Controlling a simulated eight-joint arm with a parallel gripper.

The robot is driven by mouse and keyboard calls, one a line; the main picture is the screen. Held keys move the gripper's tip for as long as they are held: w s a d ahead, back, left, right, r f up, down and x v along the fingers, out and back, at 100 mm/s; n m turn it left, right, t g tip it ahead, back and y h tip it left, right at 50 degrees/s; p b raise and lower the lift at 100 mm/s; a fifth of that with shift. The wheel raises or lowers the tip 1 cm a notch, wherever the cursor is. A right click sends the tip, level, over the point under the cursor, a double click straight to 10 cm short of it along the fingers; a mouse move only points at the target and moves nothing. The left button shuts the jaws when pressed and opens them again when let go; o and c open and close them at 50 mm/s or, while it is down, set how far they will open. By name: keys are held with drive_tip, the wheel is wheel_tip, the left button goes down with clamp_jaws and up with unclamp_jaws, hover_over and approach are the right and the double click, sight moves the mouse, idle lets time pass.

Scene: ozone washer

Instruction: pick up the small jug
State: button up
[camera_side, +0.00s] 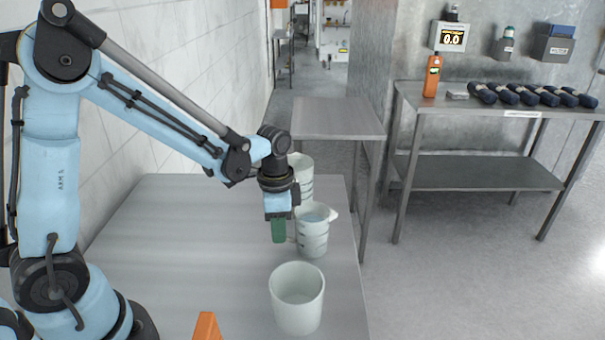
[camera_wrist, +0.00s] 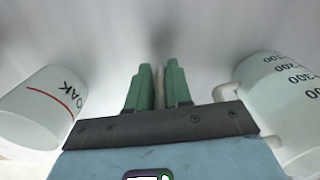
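The small jug (camera_side: 314,238), pale with a spout to the right, stands upright on the steel table, its handle side toward my gripper. My gripper (camera_side: 278,230) points down just left of it, with green fingers low over the table. In the wrist view, a pale upright strip, seemingly the jug's handle (camera_wrist: 160,88), lies between the two fingers of my gripper (camera_wrist: 160,75). The gap around it is very narrow; I cannot tell whether the fingers press on it. The jug's body is hidden in the wrist view, apparently behind the gripper's housing.
A taller graduated jug (camera_side: 302,168) stands behind; its marks and handle show in the wrist view (camera_wrist: 280,100). A pale tub (camera_side: 297,305) stands in front; it appears in the wrist view (camera_wrist: 40,108) with red-lined lettering. The steel table (camera_side: 180,230) is clear to the left.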

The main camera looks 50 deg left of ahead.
clamp_jaws()
drive_tip(key=shift+r, duration=0.2)
